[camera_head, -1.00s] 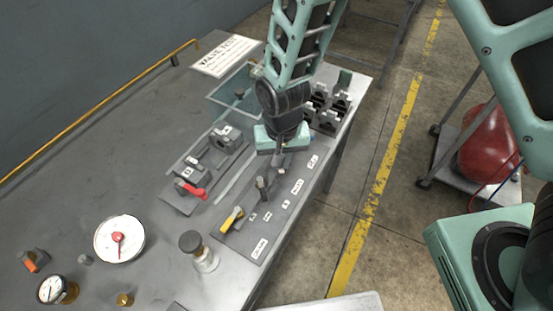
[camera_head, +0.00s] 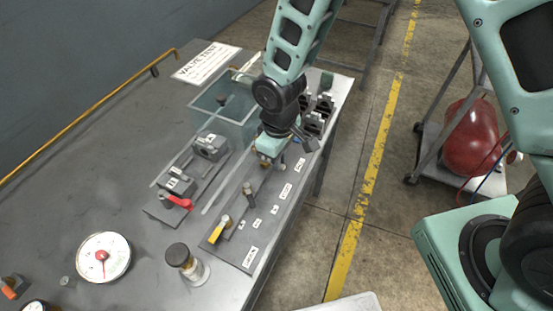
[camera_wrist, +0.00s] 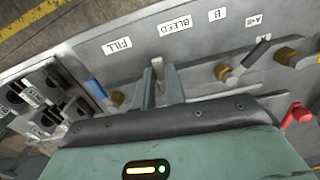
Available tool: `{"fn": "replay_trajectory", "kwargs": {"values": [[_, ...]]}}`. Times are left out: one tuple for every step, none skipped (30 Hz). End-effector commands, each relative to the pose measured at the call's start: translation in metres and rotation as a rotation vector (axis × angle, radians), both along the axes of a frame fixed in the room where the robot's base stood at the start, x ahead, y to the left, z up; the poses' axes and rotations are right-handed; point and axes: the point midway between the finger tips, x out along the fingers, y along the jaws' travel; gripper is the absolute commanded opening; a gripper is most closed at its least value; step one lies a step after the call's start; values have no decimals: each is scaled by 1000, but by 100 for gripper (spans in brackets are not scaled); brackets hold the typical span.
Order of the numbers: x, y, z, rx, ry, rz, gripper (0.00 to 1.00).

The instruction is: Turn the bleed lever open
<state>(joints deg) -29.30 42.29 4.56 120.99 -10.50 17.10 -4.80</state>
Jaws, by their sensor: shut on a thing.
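The bleed lever (camera_wrist: 157,63) shows in the wrist view as a small pale tip between my fingers, just below the "BLEED" label (camera_wrist: 174,25). My gripper (camera_wrist: 160,84) is shut on it; the fingers hide most of the lever and its pivot. In the head view my gripper (camera_head: 268,165) is low over the far part of the valve panel (camera_head: 234,246), and its own body hides the lever there. A blue lever (camera_wrist: 97,88) sits left of my fingers, near the "FILL" label (camera_wrist: 117,46).
Other valve levers stand close by: a yellow one (camera_head: 217,232) and a red one (camera_head: 178,202). A clear tank (camera_head: 222,110) and dark fixtures (camera_head: 316,118) flank my wrist.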

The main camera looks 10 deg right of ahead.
Motion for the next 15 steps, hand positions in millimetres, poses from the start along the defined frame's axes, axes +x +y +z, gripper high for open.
{"fn": "replay_trajectory", "kwargs": {"values": [[2, 0, 1, 2, -3, 19, 0], [2, -1, 1, 2, -3, 30, 0], [3, -1, 1, 2, -3, 43, 0], [3, -1, 1, 2, -3, 52, 0], [3, -1, 1, 2, -3, 60, 0], [4, -1, 1, 2, -3, 70, 0], [4, -2, 1, 2, -3, 76, 0], [4, -2, 1, 2, -3, 81, 0], [4, -2, 1, 2, -3, 86, 0], [4, -2, 1, 2, -4, 89, 0], [4, -2, 1, 2, -4, 91, 0], [4, -2, 1, 2, -4, 93, 0], [4, -2, 1, 2, -4, 94, 0], [4, -2, 1, 2, -4, 95, 0], [5, -2, 1, 2, -4, 96, 0]]}}
